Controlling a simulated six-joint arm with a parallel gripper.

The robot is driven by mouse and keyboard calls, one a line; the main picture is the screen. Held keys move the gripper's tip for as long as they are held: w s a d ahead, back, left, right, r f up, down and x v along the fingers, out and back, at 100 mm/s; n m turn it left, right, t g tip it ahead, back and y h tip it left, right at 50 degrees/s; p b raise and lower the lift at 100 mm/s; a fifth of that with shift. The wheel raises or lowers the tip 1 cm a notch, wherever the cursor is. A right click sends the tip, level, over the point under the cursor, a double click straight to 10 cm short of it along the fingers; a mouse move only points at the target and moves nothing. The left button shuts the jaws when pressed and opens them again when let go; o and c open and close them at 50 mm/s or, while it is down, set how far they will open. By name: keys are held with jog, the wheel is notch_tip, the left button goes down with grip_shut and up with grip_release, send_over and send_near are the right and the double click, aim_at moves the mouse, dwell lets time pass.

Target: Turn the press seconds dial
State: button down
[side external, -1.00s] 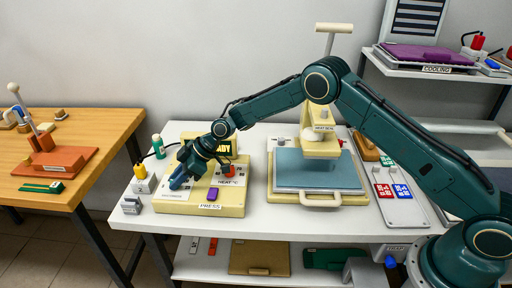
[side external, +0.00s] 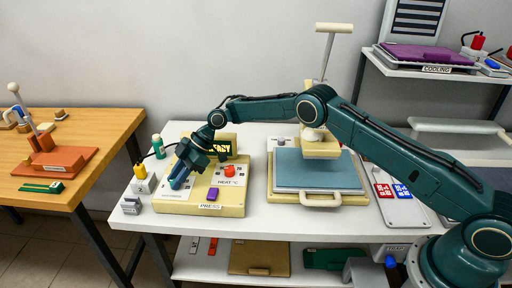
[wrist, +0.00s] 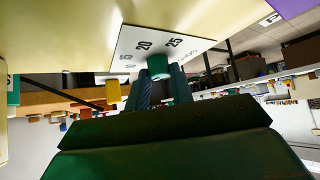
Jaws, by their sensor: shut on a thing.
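The press control box (side external: 226,207) is cream and stands at the left of the white table. The seconds dial is a small teal knob (wrist: 158,66) on a white plate (wrist: 140,47) marked 15, 20 and 25. My gripper (wrist: 160,82) is shut on this knob, with a blue finger on each side. In the side view my gripper (side external: 177,182) reaches down to the left part of the box, and its fingers hide the knob. The dial's pointer mark cannot be made out.
A red heat knob (side external: 229,171), a purple button (side external: 212,194) and a lit sign (side external: 221,147) are on the box close to my gripper. The heat press (side external: 318,170) stands to the right.

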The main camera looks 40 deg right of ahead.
jog(key=shift+f, duration=0.15)
dwell(0.4)
jog(key=c, duration=1.2)
grip_release()
jog(key=shift+v, duration=0.95)
jog(key=v, duration=1.2)
